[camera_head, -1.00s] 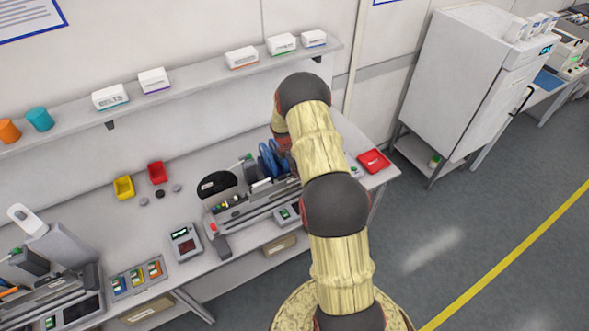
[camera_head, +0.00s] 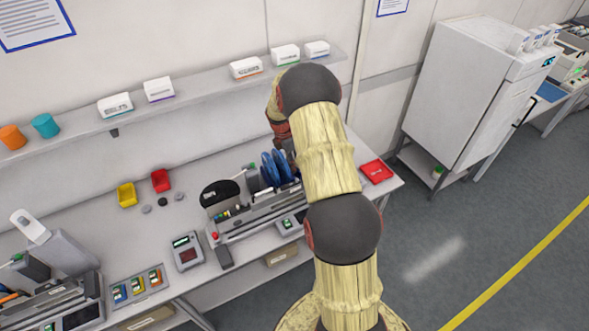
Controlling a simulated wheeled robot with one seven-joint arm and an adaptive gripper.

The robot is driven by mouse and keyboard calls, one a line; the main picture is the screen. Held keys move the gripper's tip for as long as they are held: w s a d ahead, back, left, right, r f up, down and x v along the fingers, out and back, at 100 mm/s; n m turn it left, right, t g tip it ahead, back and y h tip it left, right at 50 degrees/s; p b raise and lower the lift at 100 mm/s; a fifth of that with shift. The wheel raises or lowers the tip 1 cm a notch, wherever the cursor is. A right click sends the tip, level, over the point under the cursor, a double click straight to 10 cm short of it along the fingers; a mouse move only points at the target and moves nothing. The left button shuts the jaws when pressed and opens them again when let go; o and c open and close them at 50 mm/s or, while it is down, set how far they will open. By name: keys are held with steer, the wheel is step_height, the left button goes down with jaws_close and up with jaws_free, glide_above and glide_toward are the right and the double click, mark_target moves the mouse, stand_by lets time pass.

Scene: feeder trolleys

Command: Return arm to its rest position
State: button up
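My arm rises from the bottom centre of the head view and reaches up over the right part of the workbench (camera_head: 215,165). Its far end bends down behind the upper dark joint. My gripper is hidden behind the arm links, so its fingers do not show. Below the far end stands a feeder trolley unit (camera_head: 262,208) with blue reels (camera_head: 272,168) and a black disc (camera_head: 219,192). The arm overlaps the right side of this unit in the picture; I cannot tell whether anything touches.
A red tray (camera_head: 376,171) lies on the bench right of the arm. A shelf (camera_head: 200,98) with several white boxes runs along the wall above. A white cabinet (camera_head: 465,90) stands at the right. The floor (camera_head: 450,240) between is clear.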

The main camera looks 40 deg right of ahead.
steer(key=shift+r, duration=0.3)
stand_by(0.5)
steer(key=s+a+r+m+y+b, duration=0.1)
steer(key=s+a+r+m+b, duration=0.35)
steer(key=s+a+m, duration=0.5)
steer(key=s+a+r+m+y+b, duration=0.1)
steer(key=s+a+r+m+b, duration=0.5)
steer(key=a, duration=0.6)
steer(key=s+a+f+t+b, duration=0.4)
steer(key=s+a+t+b, duration=0.2)
steer(key=s+a+b, duration=0.7)
steer(key=a+b, duration=0.1)
steer(key=b, duration=0.1)
steer(key=shift+s+b, duration=0.2)
steer(key=shift+b, duration=0.15)
